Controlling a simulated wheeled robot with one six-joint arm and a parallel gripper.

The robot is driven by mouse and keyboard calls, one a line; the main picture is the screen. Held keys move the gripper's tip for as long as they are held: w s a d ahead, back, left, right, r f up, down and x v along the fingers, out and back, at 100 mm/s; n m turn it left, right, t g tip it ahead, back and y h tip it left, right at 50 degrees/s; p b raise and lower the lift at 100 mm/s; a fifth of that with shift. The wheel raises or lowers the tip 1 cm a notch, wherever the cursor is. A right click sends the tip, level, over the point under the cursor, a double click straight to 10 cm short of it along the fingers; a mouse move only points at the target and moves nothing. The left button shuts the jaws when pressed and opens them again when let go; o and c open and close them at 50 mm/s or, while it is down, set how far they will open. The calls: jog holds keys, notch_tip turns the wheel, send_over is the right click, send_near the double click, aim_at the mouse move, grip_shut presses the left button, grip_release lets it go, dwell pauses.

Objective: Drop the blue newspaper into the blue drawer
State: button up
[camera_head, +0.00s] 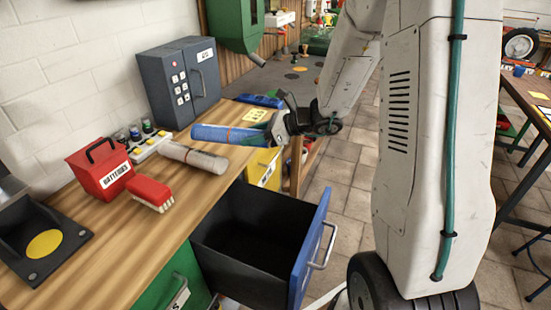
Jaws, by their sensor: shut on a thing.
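The blue drawer (311,247) is pulled out from the bench, with a blue front, a metal handle and a dark inside that looks empty. The far end of the roll's underside and part of the fingers are hidden.
A white rolled newspaper (194,157), a red battery box (100,168) and a red brush (151,193) lie on the worktop (130,235). A grey keypad box (180,82) stands behind. A yellow drawer (264,168) and a green drawer (178,285) flank the open one.

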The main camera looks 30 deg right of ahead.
jog(key=s+n+g+y, duration=0.3)
jog(key=s+n+g, duration=0.25)
jog(key=s, duration=0.65)
notch_tip(320, 180, down, 6)
jog(key=shift+d+f, duration=0.15)
jog(key=shift+d, duration=0.25)
jog(key=shift+s, duration=0.1)
jog(key=o, duration=1.2)
jog(key=v, duration=0.7)
jog(key=shift+d+r, duration=0.2)
jog(key=shift+d, duration=0.15)
jog(key=shift+f+g, duration=0.1)
jog(key=shift+g, duration=0.15)
